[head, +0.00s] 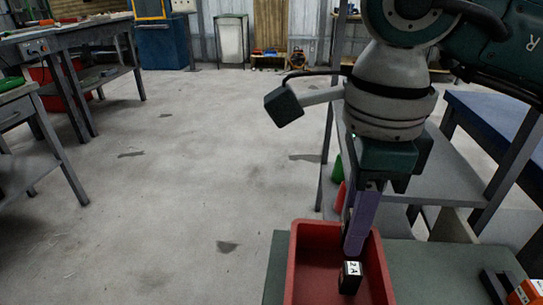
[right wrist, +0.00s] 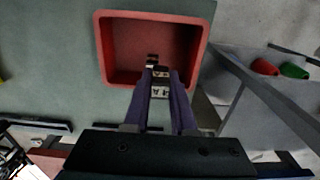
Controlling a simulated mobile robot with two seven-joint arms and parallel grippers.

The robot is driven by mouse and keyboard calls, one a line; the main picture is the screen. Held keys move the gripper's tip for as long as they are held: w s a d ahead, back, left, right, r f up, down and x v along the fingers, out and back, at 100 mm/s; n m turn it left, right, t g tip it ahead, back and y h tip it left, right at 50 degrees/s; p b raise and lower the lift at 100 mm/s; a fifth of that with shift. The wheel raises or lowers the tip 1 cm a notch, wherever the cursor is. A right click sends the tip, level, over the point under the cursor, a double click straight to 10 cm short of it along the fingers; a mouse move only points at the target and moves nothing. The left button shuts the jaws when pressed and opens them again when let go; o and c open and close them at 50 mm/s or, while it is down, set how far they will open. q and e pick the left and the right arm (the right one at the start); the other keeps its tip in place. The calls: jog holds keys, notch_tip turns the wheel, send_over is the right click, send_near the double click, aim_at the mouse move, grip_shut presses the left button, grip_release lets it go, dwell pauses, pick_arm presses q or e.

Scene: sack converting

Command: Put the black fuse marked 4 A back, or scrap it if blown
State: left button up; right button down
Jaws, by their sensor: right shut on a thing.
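My right gripper (head: 352,252) comes down from above with its purple fingers shut on a small black fuse (head: 349,280). The fuse has a white label ending in "A"; the figure looks like a 2 in the head view, but it is too small to be sure. The held fuse is over the open red bin (head: 298,262), within its outline; I cannot tell its height above the floor. In the right wrist view the fuse (right wrist: 160,88) is between the fingertips at the bin's near side. My left gripper is not in view.
The bin stands on a grey-green tabletop (head: 440,268). A dark object (head: 494,287) and an orange box (head: 527,291) lie at its right. A grey shelf frame (head: 327,145) rises behind, with green and red items beside it. Open floor lies left.

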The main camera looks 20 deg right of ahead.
jog(key=c, duration=0.7)
grip_release()
jog(key=shift+o, duration=0.2)
jog(key=shift+r, duration=0.1)
notch_tip(320, 180, up, 10)
jog(key=shift+f+p, duration=0.1)
jog(key=shift+p, duration=0.4)
